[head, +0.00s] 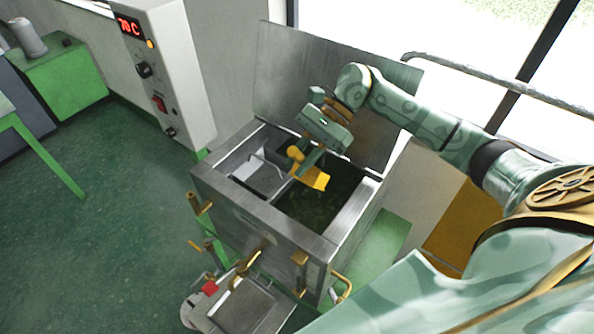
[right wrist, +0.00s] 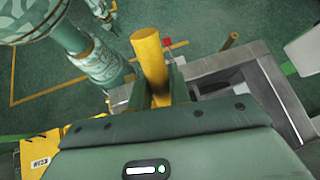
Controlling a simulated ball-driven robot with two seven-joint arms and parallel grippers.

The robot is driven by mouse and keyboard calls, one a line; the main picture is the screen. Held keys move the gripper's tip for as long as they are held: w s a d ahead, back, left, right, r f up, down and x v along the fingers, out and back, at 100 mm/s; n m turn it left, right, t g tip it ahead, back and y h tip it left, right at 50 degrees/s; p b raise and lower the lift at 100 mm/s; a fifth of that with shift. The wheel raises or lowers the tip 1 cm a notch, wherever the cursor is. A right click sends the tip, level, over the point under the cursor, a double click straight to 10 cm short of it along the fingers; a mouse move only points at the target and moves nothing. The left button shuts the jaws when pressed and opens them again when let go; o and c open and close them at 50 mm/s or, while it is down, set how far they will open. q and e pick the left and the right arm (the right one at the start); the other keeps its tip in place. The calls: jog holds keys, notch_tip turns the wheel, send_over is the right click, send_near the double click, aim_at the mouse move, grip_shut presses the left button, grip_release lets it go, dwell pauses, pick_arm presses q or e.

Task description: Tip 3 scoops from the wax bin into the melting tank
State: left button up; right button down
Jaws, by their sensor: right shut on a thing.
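The melting tank (head: 215,192) is an open steel box in the middle of the head view, with its lid (head: 290,75) raised behind. It has a light compartment on the left and a dark one on the right. My right gripper (head: 312,160) is shut on a yellow scoop (head: 313,178) over the tank opening. The scoop looks tilted; its contents cannot be seen. In the right wrist view its yellow handle (right wrist: 150,60) stands between the fingers. An orange-brown box (head: 462,225), possibly the wax bin, is partly hidden behind my right arm.
A grey control box (head: 170,70) with a red "70C" display stands left of the tank. A small metal platform (head: 250,305) is in front of the tank. Brass handles (head: 200,203) stick out at its front.

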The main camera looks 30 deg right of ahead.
jog(key=shift+w+d+r+y+b, duration=0.25)
jog(key=shift+d+y+b, duration=0.4)
jog(key=shift+b, duration=0.75)
jog(key=shift+d+r, duration=0.15)
jog(key=shift+r, duration=0.05)
dwell(0.3)
